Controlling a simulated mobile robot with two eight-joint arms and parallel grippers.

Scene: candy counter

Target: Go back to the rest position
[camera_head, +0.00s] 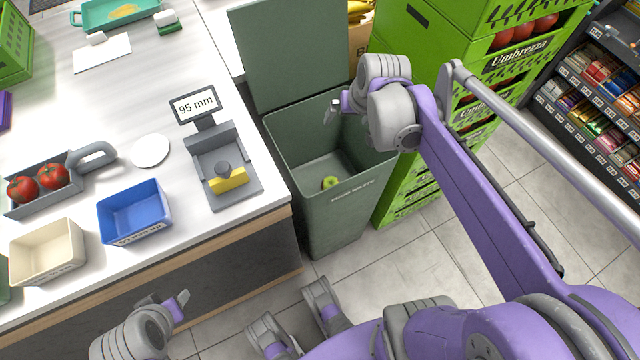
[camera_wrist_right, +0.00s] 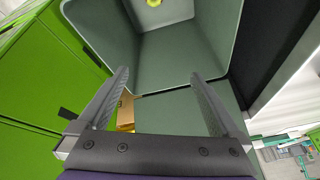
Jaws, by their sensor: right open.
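My right gripper (camera_head: 334,108) is at the end of my purple arm, above the open green bin (camera_head: 345,205). In the right wrist view its two fingers (camera_wrist_right: 160,95) are spread apart with nothing between them. A green apple (camera_head: 330,183) lies on the bottom of the bin, clear of the gripper. It also shows at the top edge of the right wrist view (camera_wrist_right: 154,3). My left gripper (camera_head: 175,304) is low at the bottom left, beside the counter front; its jaws are not clear.
The white counter (camera_head: 100,185) holds a scale (camera_head: 222,165), a blue box (camera_head: 135,212), a cream box (camera_head: 48,252) and a grey tray with tomatoes (camera_head: 50,203). Green crates (camera_head: 440,75) stand right of the bin. Snack shelves (camera_head: 590,90) are farther right. Tiled floor is clear between.

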